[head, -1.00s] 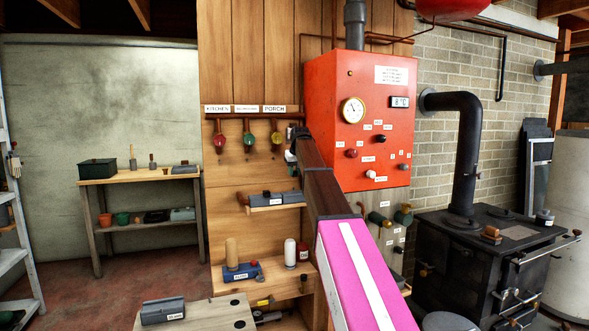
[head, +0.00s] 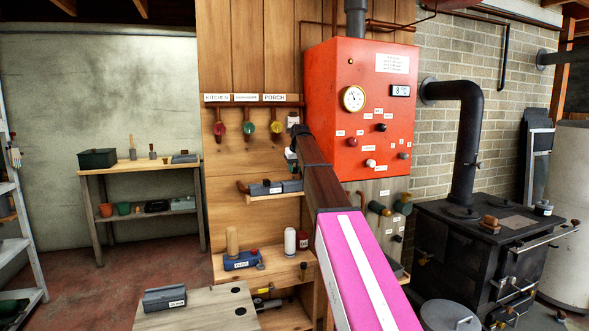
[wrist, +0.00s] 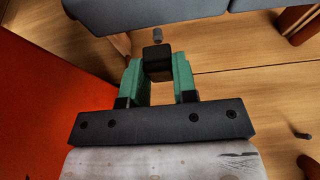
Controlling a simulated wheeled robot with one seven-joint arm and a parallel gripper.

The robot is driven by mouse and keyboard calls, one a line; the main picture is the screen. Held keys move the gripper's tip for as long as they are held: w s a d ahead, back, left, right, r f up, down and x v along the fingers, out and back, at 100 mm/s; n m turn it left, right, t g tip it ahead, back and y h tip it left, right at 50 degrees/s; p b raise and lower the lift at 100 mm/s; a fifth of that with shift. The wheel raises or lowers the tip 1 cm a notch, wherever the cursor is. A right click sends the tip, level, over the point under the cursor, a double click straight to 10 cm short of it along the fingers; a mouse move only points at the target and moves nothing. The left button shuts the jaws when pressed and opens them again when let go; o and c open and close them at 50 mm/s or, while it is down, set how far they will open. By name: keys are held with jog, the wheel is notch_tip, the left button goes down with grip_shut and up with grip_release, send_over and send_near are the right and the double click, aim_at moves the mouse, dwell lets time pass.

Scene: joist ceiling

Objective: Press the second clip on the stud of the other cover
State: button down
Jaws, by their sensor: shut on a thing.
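In the wrist view my gripper (wrist: 158,78) has green fingers shut on a small black block, which looks like the clip (wrist: 156,58). A short grey stud (wrist: 157,34) shows just beyond the clip, apart from it in the picture; whether they touch is unclear. Two blue-grey covers (wrist: 105,12) and (wrist: 245,5) fill the top edge. In the head view blue-grey blocks (head: 264,188) sit on the small wall shelf. My gripper is mostly hidden behind my arm there; a bit of green shows above the shelf.
The orange-red boiler (head: 345,60) stands close to my arm and fills the left of the wrist view. Another small stud or pin (wrist: 302,134) shows at right on the wood. Valves (head: 248,128) hang left of my arm. A black stove (head: 465,250) stands at right.

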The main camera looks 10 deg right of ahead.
jog(key=shift+f, duration=1.4)
dwell(0.4)
jog(key=c, duration=0.8)
grip_release()
